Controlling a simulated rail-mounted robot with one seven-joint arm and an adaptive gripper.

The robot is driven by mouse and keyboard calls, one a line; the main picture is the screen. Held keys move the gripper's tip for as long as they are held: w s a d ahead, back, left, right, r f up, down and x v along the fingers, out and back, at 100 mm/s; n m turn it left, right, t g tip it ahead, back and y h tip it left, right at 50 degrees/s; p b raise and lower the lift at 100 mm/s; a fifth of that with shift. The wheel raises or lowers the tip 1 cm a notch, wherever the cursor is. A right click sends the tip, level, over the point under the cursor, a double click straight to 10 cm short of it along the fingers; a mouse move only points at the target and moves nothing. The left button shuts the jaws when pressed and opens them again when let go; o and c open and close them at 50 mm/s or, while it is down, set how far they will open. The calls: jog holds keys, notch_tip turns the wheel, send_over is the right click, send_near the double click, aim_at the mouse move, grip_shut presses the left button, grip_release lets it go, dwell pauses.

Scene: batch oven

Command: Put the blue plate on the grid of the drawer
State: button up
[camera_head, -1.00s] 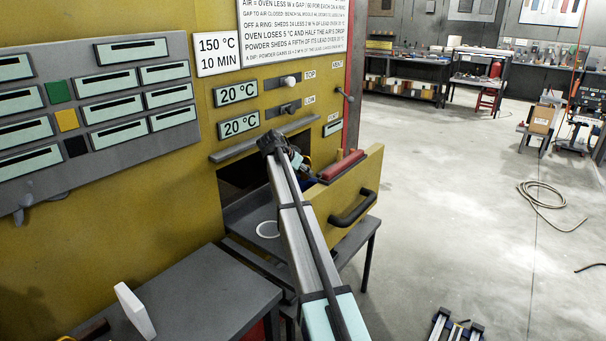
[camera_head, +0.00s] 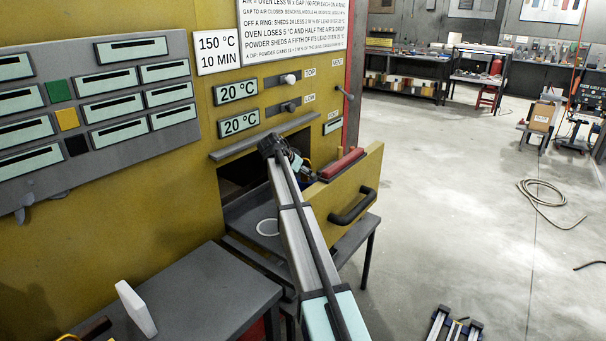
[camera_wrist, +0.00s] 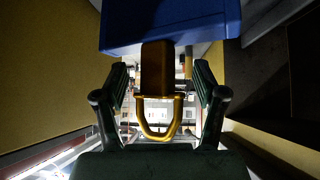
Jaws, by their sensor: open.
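The blue plate (camera_wrist: 170,28) fills the top of the wrist view. A brown stem and a golden loop (camera_wrist: 158,125) run down from it between my fingers. In the head view only a small dark blue patch (camera_head: 309,182) shows behind my arm, by the drawer front. My gripper (camera_wrist: 160,85) is open, with a finger on each side of the stem and gaps visible. In the head view it is over the open drawer (camera_head: 345,205), mostly hidden by my arm. The drawer has a grey inner surface; I cannot make out its grid.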

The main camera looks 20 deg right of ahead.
jog(key=b+v, duration=0.3)
jog(key=v, duration=0.9)
